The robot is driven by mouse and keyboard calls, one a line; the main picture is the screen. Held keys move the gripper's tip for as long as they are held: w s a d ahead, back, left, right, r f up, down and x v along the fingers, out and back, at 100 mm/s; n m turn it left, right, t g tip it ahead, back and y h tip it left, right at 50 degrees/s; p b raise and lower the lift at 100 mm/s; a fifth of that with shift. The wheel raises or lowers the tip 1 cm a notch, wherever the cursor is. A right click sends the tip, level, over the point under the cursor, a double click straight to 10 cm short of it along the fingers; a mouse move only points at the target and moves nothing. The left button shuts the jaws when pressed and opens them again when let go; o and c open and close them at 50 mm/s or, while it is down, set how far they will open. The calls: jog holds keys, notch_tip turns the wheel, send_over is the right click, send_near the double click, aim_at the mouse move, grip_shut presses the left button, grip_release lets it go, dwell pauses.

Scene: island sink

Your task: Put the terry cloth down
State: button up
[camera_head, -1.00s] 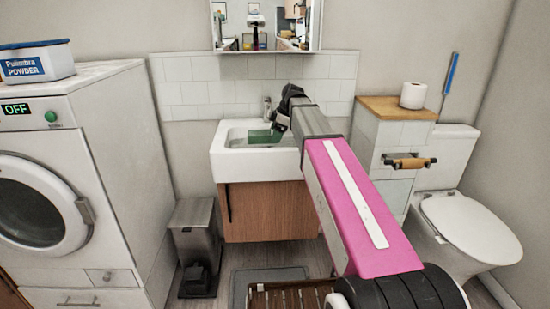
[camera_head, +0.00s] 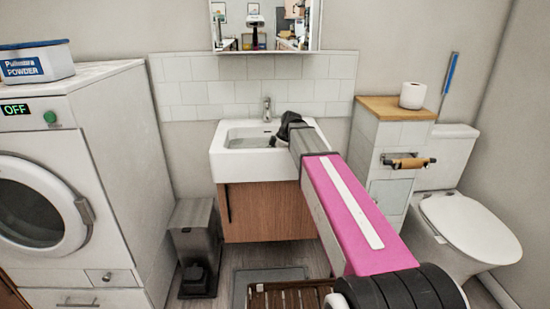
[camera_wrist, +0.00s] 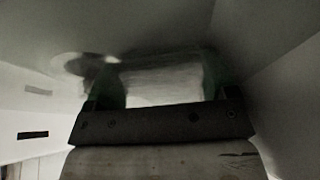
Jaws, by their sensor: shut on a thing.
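My gripper shows in the wrist view as a dark bar (camera_wrist: 160,122), shut on the terry cloth. In the head view my dark wrist (camera_head: 288,127) reaches over the right side of the white sink (camera_head: 222,150). I cannot tell whether the cloth touches the basin.
The tap (camera_head: 266,108) stands at the sink's back edge, close to my wrist. A washing machine (camera_head: 40,215) is on the left, with a grey bin (camera_head: 195,240) beside it. A tiled cabinet (camera_head: 400,140) and toilet (camera_head: 465,225) are on the right.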

jog(key=o, duration=0.7)
jog(key=v, duration=1.2)
jog(key=shift+r, duration=0.1)
